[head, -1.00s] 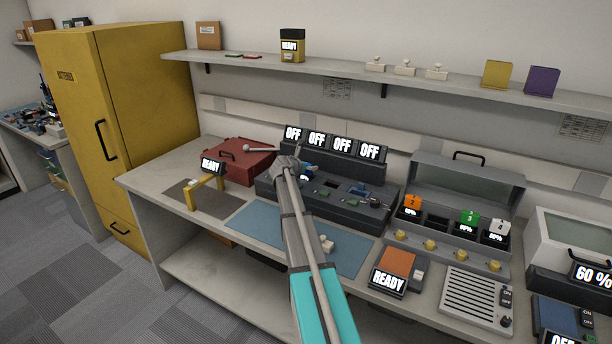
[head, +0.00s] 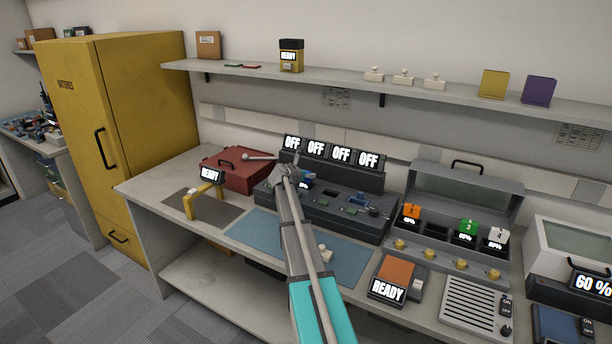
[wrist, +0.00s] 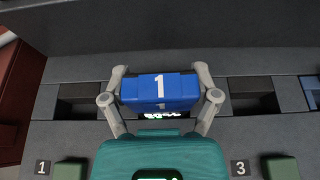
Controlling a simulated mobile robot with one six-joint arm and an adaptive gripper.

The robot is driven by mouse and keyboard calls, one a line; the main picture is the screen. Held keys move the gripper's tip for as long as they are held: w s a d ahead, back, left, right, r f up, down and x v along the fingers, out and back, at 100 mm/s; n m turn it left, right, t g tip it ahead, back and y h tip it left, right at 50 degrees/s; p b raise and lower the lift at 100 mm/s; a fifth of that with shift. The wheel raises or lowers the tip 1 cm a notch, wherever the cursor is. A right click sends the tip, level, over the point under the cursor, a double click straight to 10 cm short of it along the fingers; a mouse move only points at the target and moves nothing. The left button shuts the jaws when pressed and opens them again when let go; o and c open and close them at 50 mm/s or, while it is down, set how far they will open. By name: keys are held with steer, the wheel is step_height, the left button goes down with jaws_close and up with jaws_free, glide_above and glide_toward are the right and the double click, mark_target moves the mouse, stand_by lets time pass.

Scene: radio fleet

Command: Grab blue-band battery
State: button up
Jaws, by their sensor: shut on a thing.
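The blue-band battery (wrist: 160,92), blue with a white 1 on its top and side, sits between the fingers of my gripper (wrist: 160,98) in the wrist view. Both fingers are closed against its sides. It is over the middle bay of the dark charger (head: 340,210), between two empty bays; I cannot tell whether it is still seated or lifted. A lit readout on the battery is partly hidden.
Four OFF displays (head: 341,154) stand behind the charger. A red case (head: 236,172) is at left, and a blue mat (head: 262,232) lies in front. An open grey box (head: 465,205) with orange, green and white batteries is at right. A yellow cabinet (head: 120,130) stands far left.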

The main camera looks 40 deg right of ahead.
steer(key=shift+r+p, duration=1.3)
steer(key=shift+r, duration=0.1)
steer(key=s+a+r+p, duration=0.9)
steer(key=a, duration=0.1)
steer(key=shift+s+a+r+p, duration=0.2)
steer(key=shift+a+r+p, duration=0.05)
steer(key=shift+r+p, duration=0.1)
